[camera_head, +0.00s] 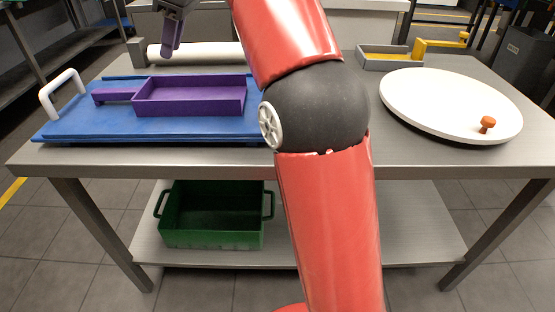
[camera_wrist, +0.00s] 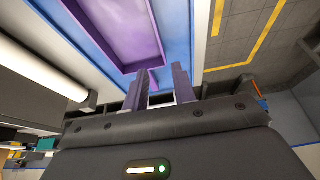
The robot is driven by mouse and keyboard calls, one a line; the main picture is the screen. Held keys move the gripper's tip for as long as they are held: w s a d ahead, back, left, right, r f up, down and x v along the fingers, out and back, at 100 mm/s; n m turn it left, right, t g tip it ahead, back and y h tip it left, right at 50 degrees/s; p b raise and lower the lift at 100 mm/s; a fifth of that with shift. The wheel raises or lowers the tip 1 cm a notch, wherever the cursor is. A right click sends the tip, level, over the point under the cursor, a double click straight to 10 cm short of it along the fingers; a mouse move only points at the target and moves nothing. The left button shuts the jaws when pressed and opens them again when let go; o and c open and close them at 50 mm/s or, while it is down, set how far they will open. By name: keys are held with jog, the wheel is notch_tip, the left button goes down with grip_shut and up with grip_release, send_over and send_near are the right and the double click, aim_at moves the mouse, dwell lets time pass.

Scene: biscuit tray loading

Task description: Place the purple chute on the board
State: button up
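The purple chute (camera_head: 190,97) is an open, shallow tray with a narrow handle at its left end. It lies flat on the blue board (camera_head: 75,125), which has a white handle at its left end. My gripper (camera_head: 172,45) is above and behind the chute, apart from it. In the wrist view my gripper (camera_wrist: 161,85) has its two fingers spread with an empty gap between them. Part of the chute (camera_wrist: 122,65) and the board (camera_wrist: 180,25) show beyond the fingers there.
A white roller (camera_head: 205,53) lies behind the board. A round white disc (camera_head: 440,95) with an orange knob (camera_head: 487,124) is on the table's right. A grey tray (camera_head: 385,62) with a yellow part stands at the back. A green crate (camera_head: 212,232) sits on the lower shelf.

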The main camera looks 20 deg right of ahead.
jog(key=s+d+f+m+t+h, duration=0.1)
jog(key=s+d+f+m, duration=0.3)
jog(key=s+f, duration=0.3)
jog(key=s+d+f+m+t+h, duration=0.1)
jog(key=s+d+f+m, duration=0.4)
jog(key=s+f, duration=0.3)
jog(key=s+d+f+m+t+h, duration=0.2)
jog(key=s+d+f+m, duration=0.2)
jog(key=s+f, duration=0.4)
jog(key=s, duration=0.3)
jog(key=shift+d+f+m, duration=0.25)
jog(key=shift+d+m, duration=0.1)
jog(key=shift+m, duration=0.05)
jog(key=shift+s, duration=0.1)
